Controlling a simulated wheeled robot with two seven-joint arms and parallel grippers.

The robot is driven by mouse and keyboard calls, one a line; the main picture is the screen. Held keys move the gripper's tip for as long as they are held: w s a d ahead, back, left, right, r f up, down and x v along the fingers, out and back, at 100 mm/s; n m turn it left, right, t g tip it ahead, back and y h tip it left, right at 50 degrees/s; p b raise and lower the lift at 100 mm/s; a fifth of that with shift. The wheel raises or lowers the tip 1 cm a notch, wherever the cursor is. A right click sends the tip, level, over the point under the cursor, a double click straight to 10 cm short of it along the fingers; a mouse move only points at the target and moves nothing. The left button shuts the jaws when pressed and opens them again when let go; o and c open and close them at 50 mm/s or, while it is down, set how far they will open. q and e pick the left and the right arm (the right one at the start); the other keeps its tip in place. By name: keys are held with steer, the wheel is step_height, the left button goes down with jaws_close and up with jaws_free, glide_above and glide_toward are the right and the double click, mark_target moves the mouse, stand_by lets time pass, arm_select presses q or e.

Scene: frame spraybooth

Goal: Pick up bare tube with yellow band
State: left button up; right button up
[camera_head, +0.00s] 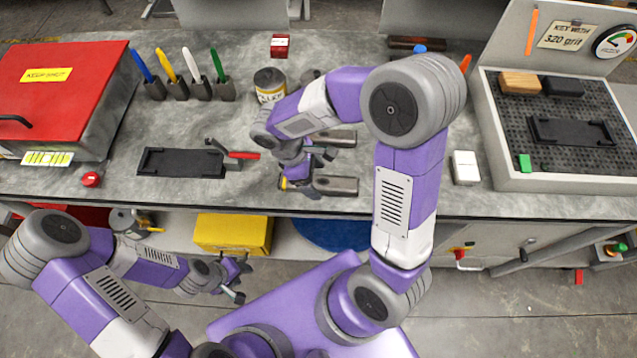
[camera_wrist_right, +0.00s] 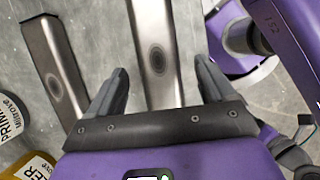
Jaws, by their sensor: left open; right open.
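Two bare grey metal tubes lie on the bench. The near tube (camera_head: 338,186) has a small yellow patch at its left end, partly hidden by my right gripper (camera_head: 305,178). The far tube (camera_head: 340,138) lies behind it, partly covered by my arm. In the right wrist view the near tube (camera_wrist_right: 154,45) runs between the open fingers of my right gripper (camera_wrist_right: 160,82), with a dark oval on its face; no yellow band shows there. The far tube (camera_wrist_right: 54,70) is left of the fingers. My left gripper (camera_head: 238,282) is open and empty, low in front of the bench.
A paint can (camera_head: 269,84) stands behind the tubes. A black fixture (camera_head: 181,162) and a red-handled tool (camera_head: 240,155) lie to the left. A white block (camera_head: 465,167) and a grey perforated booth tray (camera_head: 500,182) are to the right. A yellow box (camera_head: 233,234) sits below the bench top.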

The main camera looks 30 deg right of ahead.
steer(key=shift+s+d+f, duration=0.15)
steer(key=shift+d+f, duration=0.05)
steer(key=shift+f, duration=0.5)
steer(key=shift+r, duration=0.1)
steer(key=c, duration=1.3)
